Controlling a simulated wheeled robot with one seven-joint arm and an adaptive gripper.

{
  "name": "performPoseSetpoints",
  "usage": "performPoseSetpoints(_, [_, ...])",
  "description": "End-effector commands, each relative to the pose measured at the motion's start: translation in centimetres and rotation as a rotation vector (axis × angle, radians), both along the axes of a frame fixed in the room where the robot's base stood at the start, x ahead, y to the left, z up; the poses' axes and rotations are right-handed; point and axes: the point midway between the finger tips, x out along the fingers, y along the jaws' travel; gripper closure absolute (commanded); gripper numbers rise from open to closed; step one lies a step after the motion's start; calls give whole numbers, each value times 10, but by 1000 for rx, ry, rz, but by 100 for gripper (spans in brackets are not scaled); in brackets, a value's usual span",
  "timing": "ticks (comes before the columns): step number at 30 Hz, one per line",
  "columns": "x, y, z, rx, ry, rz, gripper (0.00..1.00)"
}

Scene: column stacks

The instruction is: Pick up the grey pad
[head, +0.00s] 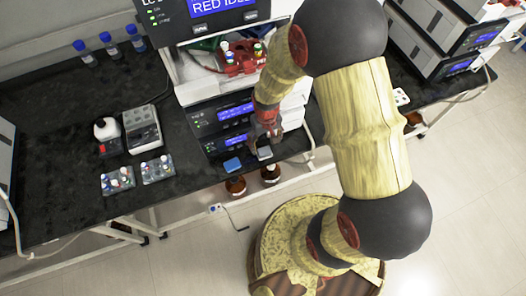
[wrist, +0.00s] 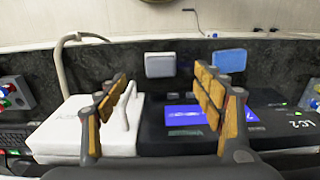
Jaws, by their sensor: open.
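The grey pad (head: 264,153) lies flat on the dark bench near its front edge, in front of the stacked instruments. In the wrist view the grey pad (wrist: 160,65) shows between my fingers and beyond their tips, with a gap. My gripper (head: 267,133) points down just above and behind the pad in the head view. In the wrist view my gripper (wrist: 163,85) has its two fingers wide apart with nothing between them. A blue pad (head: 232,165) lies to the left of the grey one; it is on the right in the wrist view (wrist: 229,61).
The instrument stack (head: 222,115) with blue displays stands close behind the pads. A red rack of vials (head: 238,62) sits higher in the stack. Brown bottles (head: 236,187) stand below the bench edge. The bench left of the blue pad is clear up to vial racks (head: 118,181).

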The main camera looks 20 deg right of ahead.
Motion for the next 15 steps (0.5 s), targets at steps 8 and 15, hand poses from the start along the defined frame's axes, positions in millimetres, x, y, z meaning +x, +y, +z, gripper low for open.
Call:
performPoseSetpoints(8, [-1,0,-41,0,3,0,32])
performPoseSetpoints(15, [0,0,-52,0,1,0,32])
